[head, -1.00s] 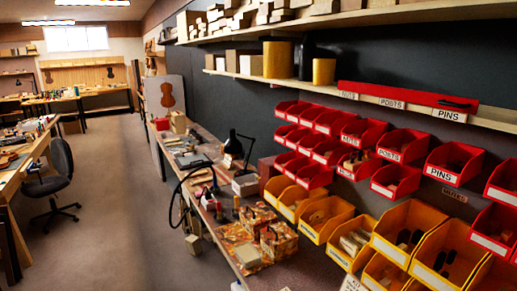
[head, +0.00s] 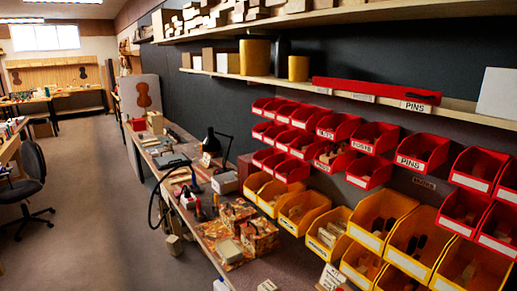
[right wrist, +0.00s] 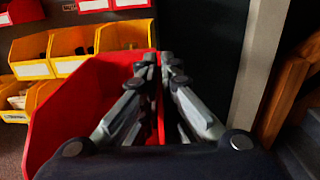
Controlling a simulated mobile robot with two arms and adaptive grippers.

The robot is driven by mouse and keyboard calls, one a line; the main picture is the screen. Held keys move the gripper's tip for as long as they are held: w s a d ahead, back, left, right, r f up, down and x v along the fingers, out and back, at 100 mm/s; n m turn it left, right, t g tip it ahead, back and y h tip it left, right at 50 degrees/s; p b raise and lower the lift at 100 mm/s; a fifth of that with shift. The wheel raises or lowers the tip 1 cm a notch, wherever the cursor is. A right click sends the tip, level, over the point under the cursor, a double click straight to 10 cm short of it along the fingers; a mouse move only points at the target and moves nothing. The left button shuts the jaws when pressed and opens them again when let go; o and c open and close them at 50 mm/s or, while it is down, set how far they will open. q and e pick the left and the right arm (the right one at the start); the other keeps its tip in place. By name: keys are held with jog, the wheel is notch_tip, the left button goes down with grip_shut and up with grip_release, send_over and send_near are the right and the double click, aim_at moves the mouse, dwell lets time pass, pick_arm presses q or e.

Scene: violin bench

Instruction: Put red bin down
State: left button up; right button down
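A large red bin (right wrist: 85,105) fills the left middle of the right wrist view, close to the camera. My right gripper (right wrist: 160,62) has its fingers close together at the bin's right side wall and appears shut on it. The fingers cover part of that wall, and the bin's underside is hidden. Neither gripper nor this held bin shows in the head view. My left gripper is out of view.
Rows of red bins (head: 422,152) and yellow bins (head: 378,220) hang on the dark wall. The workbench (head: 205,238) below carries a black lamp (head: 213,142), patterned boxes (head: 258,237) and tools. Open floor (head: 95,200) lies left of it. A wooden post (right wrist: 285,98) stands at right in the wrist view.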

jog(key=w+a+f+n+t+y+b, duration=0.1)
jog(key=a+f+y+b, duration=0.1)
jog(key=w+a+f+n+t+y+b, duration=0.1)
jog(key=a+f+n+t+b, duration=0.1)
jog(key=w+a+f+n+t+y+b, duration=0.1)
jog(key=w+a+n+t+y+b, duration=0.1)
jog(key=a, duration=0.1)
jog(key=shift+f+y, duration=0.3)
jog(key=shift+f, duration=0.1)
pick_arm(q)
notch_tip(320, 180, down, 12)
jog(key=b, duration=0.6)
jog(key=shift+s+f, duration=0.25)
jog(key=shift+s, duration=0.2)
pick_arm(e)
jog(key=a+f+n+t+y, duration=0.1)
jog(key=a+f+n+y, duration=0.1)
jog(key=a, duration=0.4)
jog(key=a+f+n+t+y, duration=0.1)
jog(key=a+f+n+y, duration=0.2)
jog(key=a+y, duration=0.3)
jog(key=shift+n+y, duration=0.4)
jog(key=shift+y, duration=0.1)
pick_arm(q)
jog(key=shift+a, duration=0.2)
pick_arm(e)
jog(key=shift+a, duration=0.1)
